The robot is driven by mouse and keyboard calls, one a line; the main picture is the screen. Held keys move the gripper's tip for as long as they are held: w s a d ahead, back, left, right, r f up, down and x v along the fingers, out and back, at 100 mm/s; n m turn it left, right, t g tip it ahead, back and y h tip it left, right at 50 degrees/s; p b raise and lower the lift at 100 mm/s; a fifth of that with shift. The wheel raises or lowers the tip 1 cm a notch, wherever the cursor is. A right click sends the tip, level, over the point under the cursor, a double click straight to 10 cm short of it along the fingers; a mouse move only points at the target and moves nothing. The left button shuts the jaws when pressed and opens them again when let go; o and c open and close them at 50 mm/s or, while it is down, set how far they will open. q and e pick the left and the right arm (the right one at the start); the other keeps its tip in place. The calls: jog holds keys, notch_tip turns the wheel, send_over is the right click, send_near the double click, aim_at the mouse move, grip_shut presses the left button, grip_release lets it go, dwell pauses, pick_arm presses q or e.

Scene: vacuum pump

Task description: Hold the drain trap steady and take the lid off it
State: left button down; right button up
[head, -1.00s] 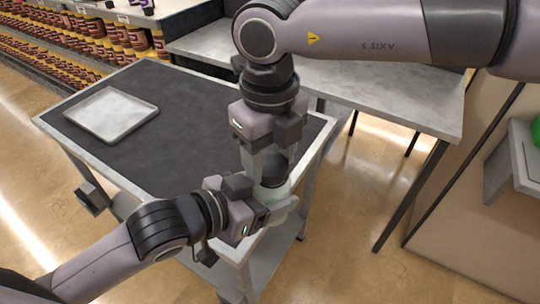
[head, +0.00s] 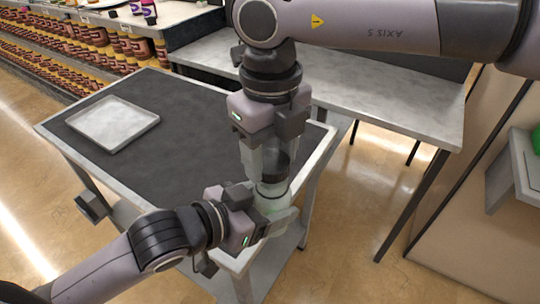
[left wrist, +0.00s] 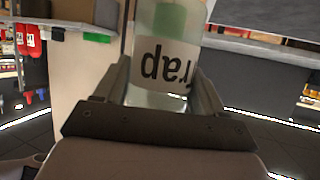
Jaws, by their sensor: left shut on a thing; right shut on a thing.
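The drain trap (head: 272,205) is a clear, greenish jar standing upright near the table's front right corner. In the left wrist view its white label (left wrist: 168,65) shows upside-down letters ending in "rap". My left gripper (head: 268,214) is shut around the jar's body from the left. Its fingers also show on both sides of the jar in the left wrist view. The dark lid (head: 276,164) is above the jar's rim, between the fingers of my right gripper (head: 268,160), which points down and is shut on it. I cannot tell clearly whether lid and rim still touch.
The dark-topped table (head: 175,150) has a grey tray (head: 113,123) at its far left and is otherwise clear. A grey bench (head: 400,105) stands behind on the right. Shelves of brown jars (head: 80,50) are at the back left.

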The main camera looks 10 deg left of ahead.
pick_arm(q)
jog(key=shift+r, duration=0.15)
pick_arm(e)
jog(key=shift+r, duration=1.6)
pick_arm(q)
jog(key=shift+w, duration=0.1)
jog(key=shift+w+a, duration=0.2)
jog(key=shift+a, duration=0.05)
pick_arm(e)
jog(key=shift+f+b, duration=0.35)
jog(key=shift+f, duration=0.05)
pick_arm(q)
jog(key=w+a+r+n+t+y, duration=0.1)
jog(key=w+a+r+n+y, duration=0.15)
jog(key=w+a, duration=0.45)
jog(key=w+a+r+n+t+y, duration=0.1)
jog(key=w+a+r+n+y, duration=0.2)
jog(key=a, duration=0.9)
jog(key=w+a+r+n+t+y, duration=0.15)
jog(key=w+a+r, duration=0.3)
jog(key=a, duration=0.45)
pick_arm(e)
jog(key=shift+f+b, duration=0.3)
pick_arm(q)
jog(key=b, duration=0.2)
send_over(173, 179)
notch_tip(173, 179, down, 20)
jog(key=shift+s+r, duration=0.1)
pick_arm(e)
jog(key=shift+f, duration=0.7)
